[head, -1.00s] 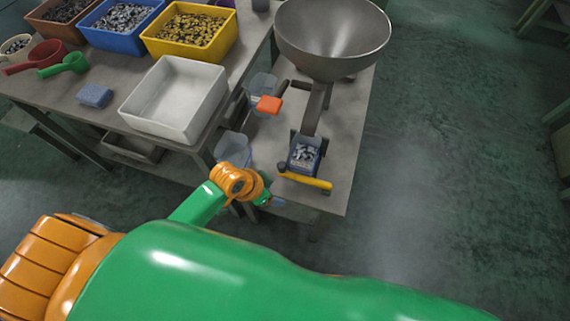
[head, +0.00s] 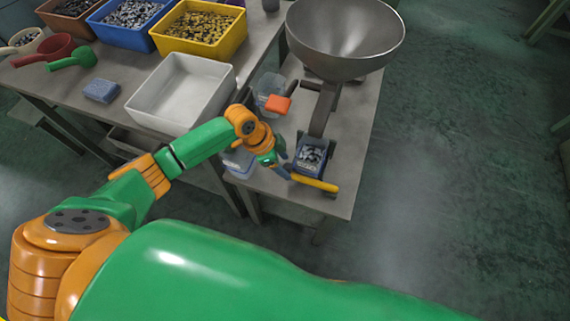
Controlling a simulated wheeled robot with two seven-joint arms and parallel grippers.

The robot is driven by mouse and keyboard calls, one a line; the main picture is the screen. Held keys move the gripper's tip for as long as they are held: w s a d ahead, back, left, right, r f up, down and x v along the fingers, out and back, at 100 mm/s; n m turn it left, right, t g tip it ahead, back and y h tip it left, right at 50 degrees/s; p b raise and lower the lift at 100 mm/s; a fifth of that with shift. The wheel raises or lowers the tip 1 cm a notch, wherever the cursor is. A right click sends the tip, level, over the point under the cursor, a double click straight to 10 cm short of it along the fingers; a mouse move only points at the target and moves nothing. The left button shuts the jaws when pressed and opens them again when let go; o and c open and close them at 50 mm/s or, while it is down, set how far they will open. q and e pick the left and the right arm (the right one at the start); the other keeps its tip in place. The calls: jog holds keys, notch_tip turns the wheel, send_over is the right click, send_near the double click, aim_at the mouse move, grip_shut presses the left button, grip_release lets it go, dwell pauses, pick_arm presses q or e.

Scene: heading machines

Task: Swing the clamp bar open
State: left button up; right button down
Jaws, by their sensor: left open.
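The yellow clamp bar (head: 316,184) lies across the front of the small bin of metal parts (head: 311,155) at the foot of the hopper's chute. Its left end has a dark piece near the gripper. My left gripper (head: 284,164) is just left of the bin and the bar's left end, with its fingers open. Nothing shows between the fingers. Whether a finger touches the bar is too small to tell. My right gripper is not in view.
A steel hopper (head: 345,40) stands behind the bin. An orange-red block (head: 277,104) and a clear container (head: 268,84) are to the left. Another clear container (head: 238,160) sits beside my wrist. A white tray (head: 142,113) is further left. Floor to the right is open.

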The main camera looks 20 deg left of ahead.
pick_arm(q)
jog(key=shift+w+d+f, duration=0.1)
jog(key=shift+d+f, duration=0.1)
jog(key=shift+f, duration=0.35)
jog(key=shift+c, duration=0.2)
grip_shut()
dwell(0.9)
